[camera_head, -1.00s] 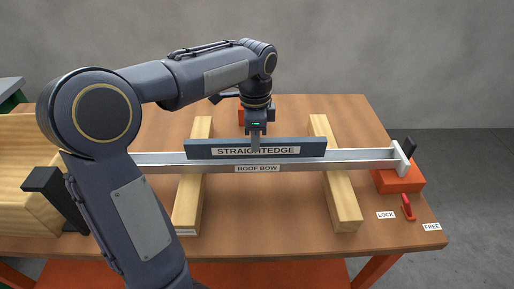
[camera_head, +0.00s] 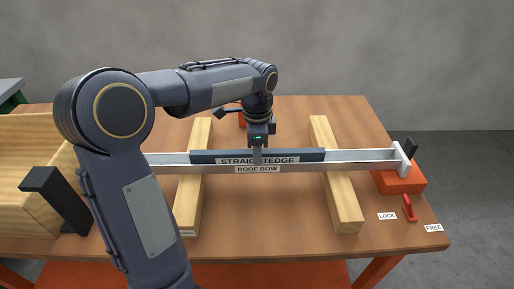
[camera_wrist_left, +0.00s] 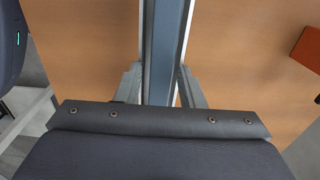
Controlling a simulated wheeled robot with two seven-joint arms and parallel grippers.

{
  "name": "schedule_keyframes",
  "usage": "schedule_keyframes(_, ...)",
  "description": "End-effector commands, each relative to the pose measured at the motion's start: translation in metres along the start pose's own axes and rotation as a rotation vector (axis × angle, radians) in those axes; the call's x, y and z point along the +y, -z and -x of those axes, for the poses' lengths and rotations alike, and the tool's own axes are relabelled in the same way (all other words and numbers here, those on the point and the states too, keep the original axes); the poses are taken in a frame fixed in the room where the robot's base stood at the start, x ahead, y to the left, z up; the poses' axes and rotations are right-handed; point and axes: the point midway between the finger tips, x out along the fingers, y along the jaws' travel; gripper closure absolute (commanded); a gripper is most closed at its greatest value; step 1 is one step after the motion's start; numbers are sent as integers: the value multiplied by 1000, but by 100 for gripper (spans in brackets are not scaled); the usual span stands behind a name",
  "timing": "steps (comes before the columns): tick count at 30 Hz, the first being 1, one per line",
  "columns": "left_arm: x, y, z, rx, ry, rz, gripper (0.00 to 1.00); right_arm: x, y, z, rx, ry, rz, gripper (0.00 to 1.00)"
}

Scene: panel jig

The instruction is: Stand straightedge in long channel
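The straightedge (camera_head: 305,156), a long dark blue-grey bar with a white name label, stands upright along the silver channel of the roof bow (camera_head: 355,159). Its lower part is hidden behind the channel's front wall, so I cannot tell whether it touches the channel floor. My left gripper (camera_head: 257,156) points down at the middle of the straightedge, one finger in front of its label. In the left wrist view, its fingers (camera_wrist_left: 161,75) are on both sides of the straightedge (camera_wrist_left: 162,35) and appear shut on it. My right gripper is not in view.
The roof bow lies across two wooden bars (camera_head: 190,205) (camera_head: 343,200) on the table. At its right end are a white end plate (camera_head: 402,160) and a red block (camera_head: 400,182). A red lever (camera_head: 409,208) stands between LOCK and FREE labels. A wooden box (camera_head: 25,190) is left.

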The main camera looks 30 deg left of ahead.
Motion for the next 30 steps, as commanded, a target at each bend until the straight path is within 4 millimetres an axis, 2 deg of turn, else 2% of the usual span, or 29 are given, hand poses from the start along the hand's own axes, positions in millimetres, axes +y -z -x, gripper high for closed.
schedule_keyframes(9,0,0,1,0,0,0,59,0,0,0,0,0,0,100)
schedule_keyframes(13,0,0,10,1,1,0,59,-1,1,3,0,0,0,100)
schedule_keyframes(17,0,0,34,2,4,0,59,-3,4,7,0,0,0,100)
schedule_keyframes(24,-1,1,87,2,3,-1,59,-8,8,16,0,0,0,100)
schedule_keyframes(30,-1,1,115,1,2,-1,59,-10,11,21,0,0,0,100)
